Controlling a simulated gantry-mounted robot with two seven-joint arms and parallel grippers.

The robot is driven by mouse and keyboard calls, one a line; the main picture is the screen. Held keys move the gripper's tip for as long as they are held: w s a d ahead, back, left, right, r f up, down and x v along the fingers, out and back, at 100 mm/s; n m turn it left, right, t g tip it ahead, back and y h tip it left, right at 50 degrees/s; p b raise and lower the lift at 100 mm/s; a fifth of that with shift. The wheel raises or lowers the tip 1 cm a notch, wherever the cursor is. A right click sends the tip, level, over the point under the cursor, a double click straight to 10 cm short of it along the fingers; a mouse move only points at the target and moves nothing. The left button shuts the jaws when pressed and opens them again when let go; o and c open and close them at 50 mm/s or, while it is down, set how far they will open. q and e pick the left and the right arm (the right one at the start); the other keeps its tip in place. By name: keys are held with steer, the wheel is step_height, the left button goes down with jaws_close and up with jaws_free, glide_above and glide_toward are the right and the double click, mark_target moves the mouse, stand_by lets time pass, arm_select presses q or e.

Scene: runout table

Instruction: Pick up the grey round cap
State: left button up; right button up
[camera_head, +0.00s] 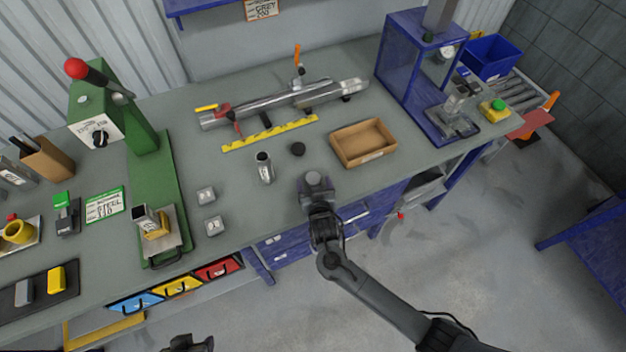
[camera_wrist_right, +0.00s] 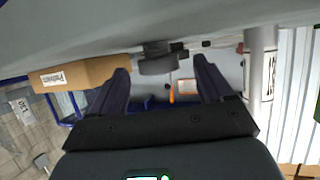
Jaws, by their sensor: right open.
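The round cap (camera_head: 297,148) is small and dark grey. It lies on the grey bench between a short upright metal cylinder (camera_head: 264,167) and a cardboard tray. My right gripper (camera_head: 316,183) is at the bench's front part, on the near side of the cap and apart from it in the head view. In the right wrist view its two fingers are spread and open, with a dark round piece (camera_wrist_right: 158,62), which looks like the cap, beyond the gap between the tips. A dark part at the bottom edge of the head view looks like my left gripper (camera_head: 190,344); its jaws cannot be made out.
The open cardboard tray (camera_head: 340,148) stands right of the cap; the wrist view shows it too (camera_wrist_right: 80,74). A yellow strip (camera_head: 270,132) and a metal tube assembly (camera_head: 285,101) lie behind. Two small grey blocks (camera_head: 206,194) lie left. A green press (camera_head: 150,175) stands farther left.

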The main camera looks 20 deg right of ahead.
mark_target(313, 178)
steer(key=shift+x, duration=1.5)
steer(key=c, duration=1)
steer(key=shift+c, duration=0.2)
steer(key=shift+r, duration=0.8)
step_height(313, 178, up, 3)
steer(key=shift+f, duration=0.15)
steer(key=d+r, duration=0.6)
steer(key=d, duration=0.5)
steer(key=shift+w+d+r, duration=0.35)
steer(key=shift+w+d, duration=0.05)
steer(key=shift+w, duration=0.1)
